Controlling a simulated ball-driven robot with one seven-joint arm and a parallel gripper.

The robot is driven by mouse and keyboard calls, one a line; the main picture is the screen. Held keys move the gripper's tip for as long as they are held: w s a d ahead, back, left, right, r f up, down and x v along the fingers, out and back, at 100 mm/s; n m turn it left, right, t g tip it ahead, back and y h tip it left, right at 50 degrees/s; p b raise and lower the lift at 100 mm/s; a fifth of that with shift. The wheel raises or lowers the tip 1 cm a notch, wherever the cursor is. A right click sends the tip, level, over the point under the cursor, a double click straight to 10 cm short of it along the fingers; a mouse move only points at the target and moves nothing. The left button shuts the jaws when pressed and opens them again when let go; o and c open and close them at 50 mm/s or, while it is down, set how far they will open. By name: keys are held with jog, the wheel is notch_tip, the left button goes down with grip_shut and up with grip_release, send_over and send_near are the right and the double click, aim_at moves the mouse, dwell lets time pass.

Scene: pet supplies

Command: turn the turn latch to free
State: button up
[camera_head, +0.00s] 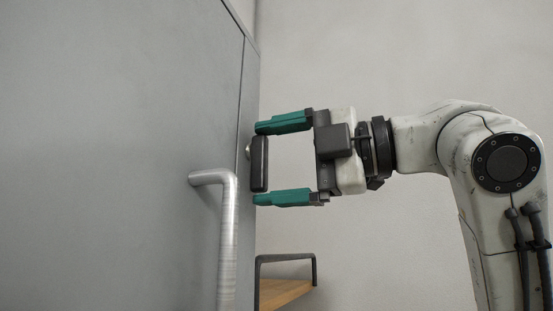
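The turn latch (259,164) is a dark, upright bar on a small light mount at the right edge of a grey door (120,140). My gripper (256,163) comes from the right with its two green fingers wide apart, one above the latch and one below it. The fingertips reach about as far as the latch, which lies between them. A small gap shows at the lower finger; I cannot tell whether the upper finger touches the latch. Nothing is clamped in the gripper.
A silver door handle (228,240) sticks out just left of and below the latch, close to the lower finger. A wooden surface with a dark metal frame (286,258) stands below the gripper. A plain pale wall (400,60) is behind.

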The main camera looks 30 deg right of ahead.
jog(key=shift+o, duration=0.6)
jog(key=shift+d, duration=0.1)
jog(key=b+v, duration=0.3)
jog(key=v, duration=0.7)
jog(key=shift+s+d, duration=0.15)
jog(key=shift+s, duration=0.2)
jog(key=shift+d, duration=0.1)
